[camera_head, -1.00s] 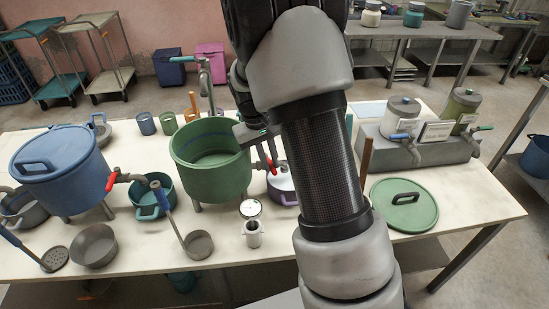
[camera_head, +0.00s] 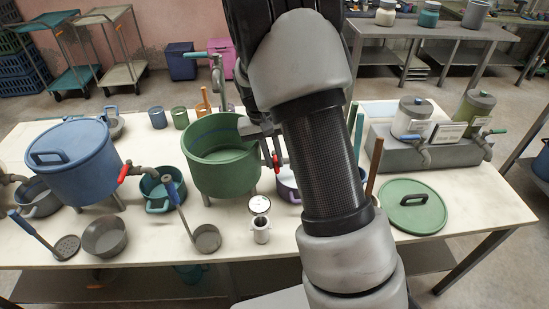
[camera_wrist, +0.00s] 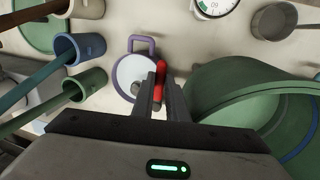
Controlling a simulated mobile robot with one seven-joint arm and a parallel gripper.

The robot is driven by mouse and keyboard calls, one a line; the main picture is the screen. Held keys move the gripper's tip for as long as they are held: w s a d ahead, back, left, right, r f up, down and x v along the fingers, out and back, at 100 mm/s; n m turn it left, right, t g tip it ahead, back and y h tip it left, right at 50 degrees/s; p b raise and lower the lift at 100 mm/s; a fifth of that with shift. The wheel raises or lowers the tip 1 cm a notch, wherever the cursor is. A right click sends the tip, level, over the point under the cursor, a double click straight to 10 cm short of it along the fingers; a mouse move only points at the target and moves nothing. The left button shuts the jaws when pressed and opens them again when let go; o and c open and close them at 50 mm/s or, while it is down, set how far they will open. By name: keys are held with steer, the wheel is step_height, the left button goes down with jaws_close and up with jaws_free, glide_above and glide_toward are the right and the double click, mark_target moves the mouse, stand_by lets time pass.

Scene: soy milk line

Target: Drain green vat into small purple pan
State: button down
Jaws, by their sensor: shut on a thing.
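The green vat (camera_head: 208,178) stands on raised legs at the middle of the table. It also shows at the right of the wrist view (camera_wrist: 222,92). Its tap has a red handle (camera_head: 277,160), on the vat's right side. My gripper (camera_head: 266,150) is shut on this red handle, which shows between the fingertips in the wrist view (camera_wrist: 158,82). The small purple pan (camera_head: 287,190) sits on the table below the tap, partly hidden by my arm. In the wrist view the pan (camera_wrist: 130,47) shows a loop handle and a whitish round surface; I cannot tell if that is lid or contents.
A blue vat (camera_head: 75,165) with a red-handled tap stands left, above a teal pot (camera_head: 154,205). A white dial timer (camera_head: 260,204), ladles and a grey bowl (camera_head: 104,238) lie in front. A green lid (camera_head: 425,220) lies right. Cups with long handles stand near the gripper.

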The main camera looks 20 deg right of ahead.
steer(key=c, duration=1.7)
jaws_free()
steer(key=shift+c, duration=0.2)
steer(key=a+r+p, duration=0.1)
steer(key=r, duration=0.7)
steer(key=a+r, duration=0.2)
steer(key=r, duration=0.7)
steer(key=shift+w+a+p, duration=0.25)
steer(key=shift+w+p, duration=0.1)
steer(key=shift+w, duration=0.05)
steer(key=s+r+n+t+y+p, duration=0.1)
steer(key=s+r+t+y+p, duration=0.2)
steer(key=s+r, duration=0.9)
steer(key=s+r+n+t+p, duration=0.1)
steer(key=s+r+t+p, duration=0.1)
steer(key=s, duration=1.1)
steer(key=shift+a+t+h+p, duration=0.3)
steer(key=shift+t+h+p, duration=0.15)
steer(key=shift+p, duration=0.7)
